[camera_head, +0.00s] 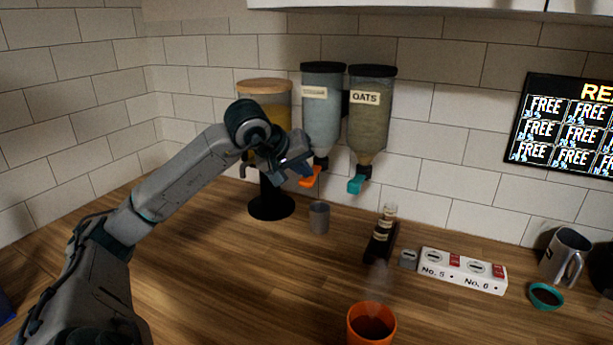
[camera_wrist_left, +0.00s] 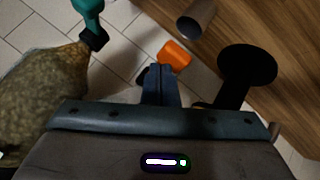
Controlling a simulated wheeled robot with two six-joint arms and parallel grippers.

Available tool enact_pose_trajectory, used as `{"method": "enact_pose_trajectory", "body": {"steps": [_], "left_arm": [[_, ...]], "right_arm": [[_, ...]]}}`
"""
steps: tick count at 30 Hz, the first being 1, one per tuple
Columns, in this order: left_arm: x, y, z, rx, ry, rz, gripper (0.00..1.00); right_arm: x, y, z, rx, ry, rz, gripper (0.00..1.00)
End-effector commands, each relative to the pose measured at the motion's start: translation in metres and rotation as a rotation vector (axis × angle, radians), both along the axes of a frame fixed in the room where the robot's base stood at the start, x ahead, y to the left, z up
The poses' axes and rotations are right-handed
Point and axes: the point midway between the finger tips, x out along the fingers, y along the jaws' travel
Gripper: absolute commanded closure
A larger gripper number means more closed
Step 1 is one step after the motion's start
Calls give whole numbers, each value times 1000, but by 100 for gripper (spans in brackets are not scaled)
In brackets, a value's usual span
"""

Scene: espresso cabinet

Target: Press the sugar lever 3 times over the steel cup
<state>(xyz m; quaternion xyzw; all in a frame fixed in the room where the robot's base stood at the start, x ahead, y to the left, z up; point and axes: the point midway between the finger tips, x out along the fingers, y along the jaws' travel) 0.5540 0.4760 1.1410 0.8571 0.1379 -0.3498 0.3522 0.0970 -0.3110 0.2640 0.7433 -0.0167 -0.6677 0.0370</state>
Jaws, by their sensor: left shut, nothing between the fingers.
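The sugar dispenser (camera_head: 322,115) is on the wall, with a pale label and an orange lever (camera_head: 311,178) at its bottom. The lever also shows in the left wrist view (camera_wrist_left: 175,55). My left gripper (camera_head: 306,173) is shut and empty, its tips right by the orange lever; I cannot tell if they touch it. Its shut fingers show in the left wrist view (camera_wrist_left: 160,84). The steel cup (camera_head: 319,217) stands upright on the counter below the orange lever, and its rim shows in the left wrist view (camera_wrist_left: 188,25). My right gripper is not in view.
The oats dispenser (camera_head: 370,115) with a teal lever (camera_head: 356,185) hangs to the right. A yellow-filled dispenser (camera_head: 265,95) on a black stand (camera_head: 271,205) is behind my left wrist. An orange cup (camera_head: 371,324), a white button box (camera_head: 462,270) and a metal pitcher (camera_head: 566,254) stand on the counter.

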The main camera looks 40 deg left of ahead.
Motion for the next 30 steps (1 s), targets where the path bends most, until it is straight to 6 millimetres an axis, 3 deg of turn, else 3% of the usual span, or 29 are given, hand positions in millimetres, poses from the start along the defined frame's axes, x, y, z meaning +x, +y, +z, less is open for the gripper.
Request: {"method": "enact_pose_trajectory", "body": {"steps": [30], "left_arm": [[0, 0, -10, 0, 1, 0, 100]], "right_arm": [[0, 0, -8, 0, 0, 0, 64]]}}
